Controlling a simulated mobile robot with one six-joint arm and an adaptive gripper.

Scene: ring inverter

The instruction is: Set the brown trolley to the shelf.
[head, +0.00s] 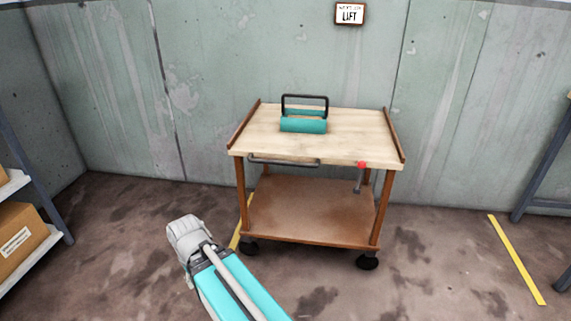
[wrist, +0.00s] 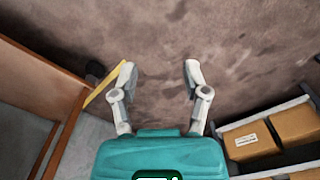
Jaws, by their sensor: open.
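The brown trolley (head: 310,208) stands near the back wall in the head view, with a pale top, a brown lower deck and black wheels. A dark push bar (head: 283,162) runs along its front edge, and a red-knobbed lever (head: 361,166) is at the front right. A teal item with a black handle (head: 303,124) rests on the top. Part of the trolley (wrist: 48,75) shows at the left of the wrist view. My gripper (wrist: 158,72) is open and empty above the floor, apart from the trolley. A shelf (head: 38,235) with boxes stands at the left edge.
Cardboard boxes sit on the shelf, also visible in the wrist view (wrist: 225,130). A grey-legged frame (head: 540,165) stands at the right edge. A yellow floor line (head: 515,258) lies before it. A LIFT sign (head: 349,14) hangs on the wall.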

